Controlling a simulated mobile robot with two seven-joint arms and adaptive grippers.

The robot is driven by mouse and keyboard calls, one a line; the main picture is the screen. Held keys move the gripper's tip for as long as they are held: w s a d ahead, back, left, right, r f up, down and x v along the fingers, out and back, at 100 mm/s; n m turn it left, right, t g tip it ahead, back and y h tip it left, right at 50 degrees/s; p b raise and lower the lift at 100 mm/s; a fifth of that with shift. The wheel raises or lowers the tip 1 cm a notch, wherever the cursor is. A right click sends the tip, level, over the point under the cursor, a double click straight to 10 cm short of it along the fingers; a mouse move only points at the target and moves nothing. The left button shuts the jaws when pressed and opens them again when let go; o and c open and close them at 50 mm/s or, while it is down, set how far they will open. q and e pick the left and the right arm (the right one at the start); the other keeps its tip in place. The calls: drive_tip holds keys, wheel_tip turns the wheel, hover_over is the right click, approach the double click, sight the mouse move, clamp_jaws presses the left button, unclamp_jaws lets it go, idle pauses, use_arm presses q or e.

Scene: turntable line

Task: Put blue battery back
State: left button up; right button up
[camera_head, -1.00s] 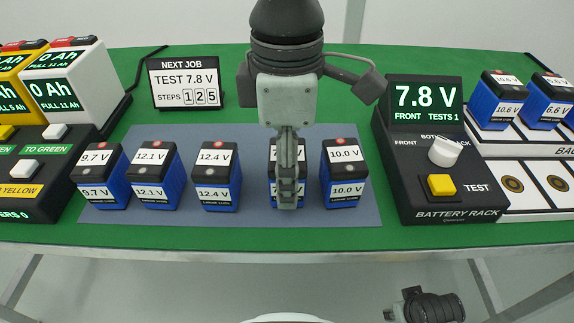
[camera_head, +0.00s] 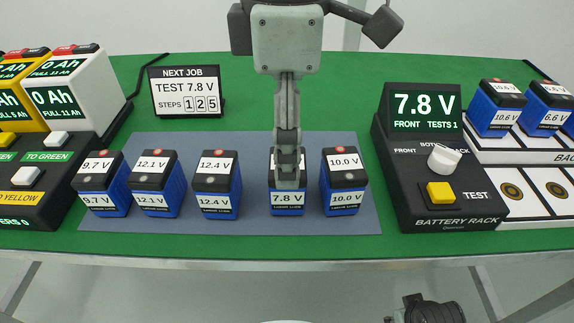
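Several blue batteries with black tops stand upright in a row on the grey mat (camera_head: 250,224). They are labelled 9.7 V (camera_head: 101,186), 12.1 V (camera_head: 156,185), 12.4 V (camera_head: 217,185), 7.8 V (camera_head: 288,208) and 10.0 V (camera_head: 345,185). My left gripper (camera_head: 289,182) points down at the 7.8 V battery, its fingers covering the battery's upper middle. The fingers are seen edge-on, so their opening does not show, nor whether they touch it. My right gripper (camera_head: 425,310) is partly visible below the table at the bottom edge; its fingers are unclear.
The black battery rack tester (camera_head: 445,195) shows 7.8 V, FRONT and TESTS 1, with a white knob and yellow button. Beyond it, blue batteries (camera_head: 497,107) stand on a white rack; front slots (camera_head: 512,191) look empty.

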use_arm(q)
wheel_tip(320, 180, up, 6)
drive_tip(key=shift+f, duration=0.1)
